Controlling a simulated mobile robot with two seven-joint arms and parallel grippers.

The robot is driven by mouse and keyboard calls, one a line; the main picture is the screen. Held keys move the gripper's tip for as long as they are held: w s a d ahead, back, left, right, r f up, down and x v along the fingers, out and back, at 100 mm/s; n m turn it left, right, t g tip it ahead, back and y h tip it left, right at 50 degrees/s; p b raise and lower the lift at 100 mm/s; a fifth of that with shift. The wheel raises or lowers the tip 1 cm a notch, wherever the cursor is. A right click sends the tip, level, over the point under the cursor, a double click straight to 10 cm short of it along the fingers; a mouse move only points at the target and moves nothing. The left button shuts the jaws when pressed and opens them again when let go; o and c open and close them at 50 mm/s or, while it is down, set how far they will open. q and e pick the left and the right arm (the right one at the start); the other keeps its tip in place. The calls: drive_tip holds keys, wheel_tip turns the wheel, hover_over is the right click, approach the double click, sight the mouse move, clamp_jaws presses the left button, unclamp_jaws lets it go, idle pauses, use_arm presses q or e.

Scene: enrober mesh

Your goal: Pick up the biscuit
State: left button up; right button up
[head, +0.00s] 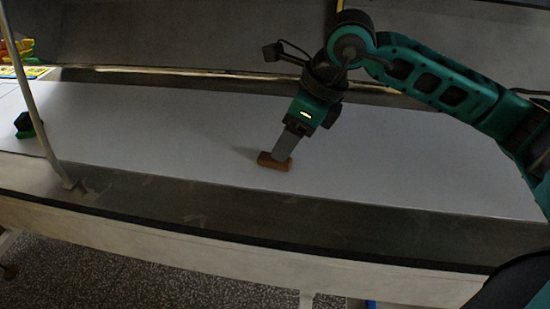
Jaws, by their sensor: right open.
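The biscuit (267,162) is a small brown rounded bar lying on the long white surface near the middle of the head view. My right gripper (283,154) comes down from above, with its grey fingers at the biscuit and covering part of it. The jaws are open, and I cannot tell whether the fingers touch the biscuit.
The white surface (420,165) is mostly clear around the biscuit. A thin post (35,110) stands at the left, near a small dark and green object (26,125). Colourful items (18,50) sit at the far left. A dark ledge (160,195) runs along the front.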

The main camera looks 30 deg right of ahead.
sight(275, 162)
drive_tip(key=x, duration=0.5)
drive_tip(key=shift+s+d, duration=0.1)
drive_tip(key=c, duration=0.9)
